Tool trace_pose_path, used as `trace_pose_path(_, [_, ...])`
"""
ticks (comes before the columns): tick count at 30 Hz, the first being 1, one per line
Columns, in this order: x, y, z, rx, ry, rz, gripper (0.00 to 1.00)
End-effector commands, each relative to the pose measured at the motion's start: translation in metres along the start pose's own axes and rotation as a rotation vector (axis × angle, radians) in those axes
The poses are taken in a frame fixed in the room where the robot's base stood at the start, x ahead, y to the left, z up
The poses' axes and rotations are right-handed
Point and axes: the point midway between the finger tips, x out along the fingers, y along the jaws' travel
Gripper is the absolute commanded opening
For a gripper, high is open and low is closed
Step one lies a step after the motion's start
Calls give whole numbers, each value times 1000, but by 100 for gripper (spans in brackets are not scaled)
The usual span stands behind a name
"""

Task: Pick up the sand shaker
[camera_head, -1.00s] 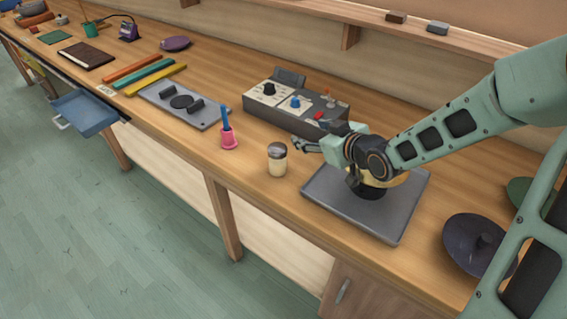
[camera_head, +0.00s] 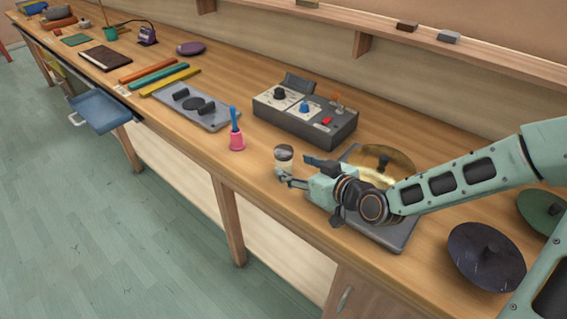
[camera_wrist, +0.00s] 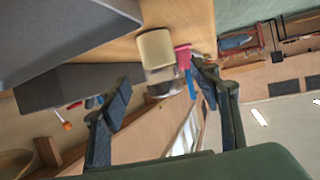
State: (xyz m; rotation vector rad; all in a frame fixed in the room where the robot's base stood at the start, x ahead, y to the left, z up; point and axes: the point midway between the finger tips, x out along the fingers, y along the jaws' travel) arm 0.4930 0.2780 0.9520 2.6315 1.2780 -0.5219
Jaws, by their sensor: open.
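The sand shaker (camera_head: 284,154) is a small clear jar with cream sand and a grey lid. It stands on the wooden bench in the head view, its lower part partly hidden by my gripper. My gripper (camera_head: 293,171) is open just right of it, with its fingers pointing at it. In the wrist view the shaker (camera_wrist: 156,49) appears upside down, ahead of and between the open fingers of my gripper (camera_wrist: 163,82). I cannot tell whether either finger touches it.
A pink bell-shaped item (camera_head: 237,142) with a blue handle stands left of the shaker. A dark control box (camera_head: 305,122) lies behind. A grey tray (camera_head: 402,236) with a brass cymbal (camera_head: 397,160) above it is to the right. The bench's front edge is close.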

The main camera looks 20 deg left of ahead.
Motion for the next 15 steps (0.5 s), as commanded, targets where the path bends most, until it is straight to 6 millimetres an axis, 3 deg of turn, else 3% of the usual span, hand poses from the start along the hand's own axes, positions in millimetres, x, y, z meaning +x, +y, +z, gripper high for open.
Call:
trace_pose_path(8, [17,-1,1,1,-1,-2,57])
trace_pose_path(15, [49,-1,4,0,0,-2,57])
